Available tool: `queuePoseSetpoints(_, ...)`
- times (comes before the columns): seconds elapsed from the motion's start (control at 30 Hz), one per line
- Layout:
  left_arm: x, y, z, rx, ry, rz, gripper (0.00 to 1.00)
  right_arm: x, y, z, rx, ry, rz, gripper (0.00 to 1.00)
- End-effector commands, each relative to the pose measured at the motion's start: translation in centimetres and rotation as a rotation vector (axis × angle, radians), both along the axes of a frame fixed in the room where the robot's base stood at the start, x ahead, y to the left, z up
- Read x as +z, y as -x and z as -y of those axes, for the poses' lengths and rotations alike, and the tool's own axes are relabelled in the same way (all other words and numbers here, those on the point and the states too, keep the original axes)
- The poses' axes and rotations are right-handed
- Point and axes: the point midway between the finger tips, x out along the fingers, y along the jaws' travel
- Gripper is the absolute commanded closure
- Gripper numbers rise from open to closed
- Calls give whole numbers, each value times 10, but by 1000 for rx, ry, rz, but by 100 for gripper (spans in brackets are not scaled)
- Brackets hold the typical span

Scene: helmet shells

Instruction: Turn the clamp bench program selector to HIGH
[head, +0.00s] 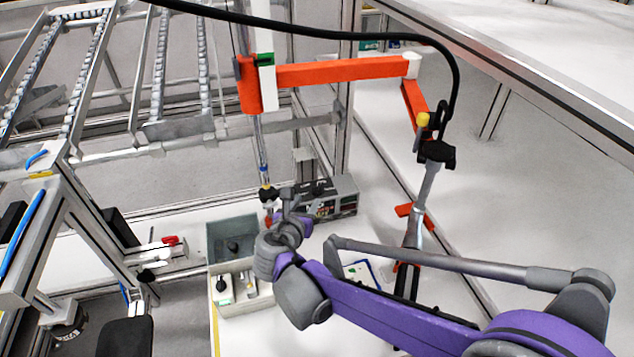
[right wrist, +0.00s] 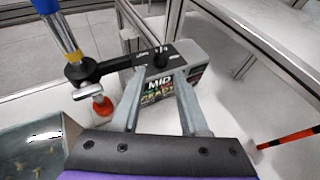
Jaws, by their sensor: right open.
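The clamp bench program selector is a round black knob (right wrist: 160,58) on the dark top of a grey control box (right wrist: 190,50). Small white labels around the knob are too small to read surely. The box front has a dark display (right wrist: 158,84) with MID in white and a coloured line below, partly hidden by a finger. In the head view the box (head: 338,200) stands on the white bench. My right gripper (right wrist: 160,74) is open, its two grey fingers spread either side of the display, pointing toward the knob. It also shows in the head view (head: 290,200). My left gripper is out of view.
A tool with a blue and yellow shaft (right wrist: 62,28) and a red knob (right wrist: 103,105) hangs close left of my fingers. A grey bin (head: 231,240) and a tray with small parts (head: 222,312) sit left. An orange jib arm (head: 340,72) spans above.

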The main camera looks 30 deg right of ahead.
Motion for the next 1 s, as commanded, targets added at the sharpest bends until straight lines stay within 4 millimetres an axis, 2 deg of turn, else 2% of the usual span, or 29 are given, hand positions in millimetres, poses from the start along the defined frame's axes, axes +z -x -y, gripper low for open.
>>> queuePoseSetpoints(0.3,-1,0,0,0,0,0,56,-23,-38,39,-7,-3,2,56)
queuePoseSetpoints(0.5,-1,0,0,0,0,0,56,-34,-58,57,-6,-5,1,56)
queuePoseSetpoints(0.93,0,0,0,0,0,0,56,-39,-66,64,-3,-6,1,56)
queuePoseSetpoints(0.97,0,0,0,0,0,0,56,-39,-66,64,-3,-6,1,58)
queuePoseSetpoints(1.0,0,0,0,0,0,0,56,-39,-66,64,-3,-6,1,65)
